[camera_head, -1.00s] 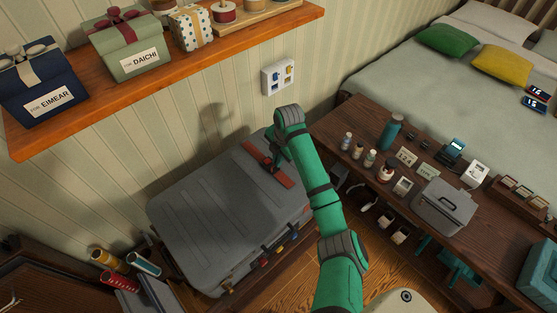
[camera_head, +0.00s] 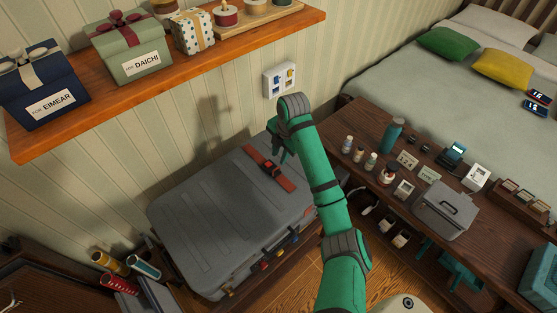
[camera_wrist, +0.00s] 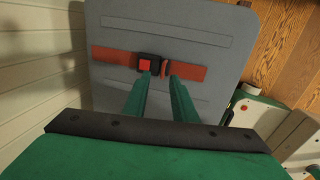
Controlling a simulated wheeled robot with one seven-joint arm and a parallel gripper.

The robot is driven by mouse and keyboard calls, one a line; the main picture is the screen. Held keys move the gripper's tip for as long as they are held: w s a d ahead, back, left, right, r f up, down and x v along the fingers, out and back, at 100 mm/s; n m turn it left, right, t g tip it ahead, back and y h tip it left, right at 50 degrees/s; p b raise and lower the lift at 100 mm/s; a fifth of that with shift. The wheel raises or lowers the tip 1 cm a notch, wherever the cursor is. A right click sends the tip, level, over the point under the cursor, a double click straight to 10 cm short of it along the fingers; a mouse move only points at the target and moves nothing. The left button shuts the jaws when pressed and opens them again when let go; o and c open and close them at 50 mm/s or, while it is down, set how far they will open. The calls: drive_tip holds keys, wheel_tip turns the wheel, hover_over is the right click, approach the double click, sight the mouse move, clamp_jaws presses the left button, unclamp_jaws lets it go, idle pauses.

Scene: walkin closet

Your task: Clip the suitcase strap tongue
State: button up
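The grey suitcase (camera_head: 215,225) lies flat with a red-orange strap (camera_head: 287,183) across its lid. The strap's black buckle (camera_head: 270,169) shows a red button in the wrist view (camera_wrist: 146,65). The right strap part (camera_wrist: 190,72) meets the buckle's right side, where the tongue end appears to be in or against it; the tongue's depth cannot be told. My gripper (camera_wrist: 161,85) is above the lid, with its two green fingers apart and nothing between them. In the head view my gripper (camera_head: 283,152) is just above and right of the buckle.
A wooden shelf (camera_head: 230,60) with gift boxes overhangs at upper left. A wall socket (camera_head: 280,80) is behind my wrist. A dark wooden bench (camera_head: 350,120) with bottles and a grey box (camera_head: 443,208) stands right. Rolled tubes (camera_head: 143,266) stand at lower left.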

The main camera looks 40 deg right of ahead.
drive_tip(key=r, duration=0.2)
drive_tip(key=s+r, duration=0.1)
drive_tip(key=r, duration=0.1)
drive_tip(key=shift+r, duration=0.35)
idle(0.3)
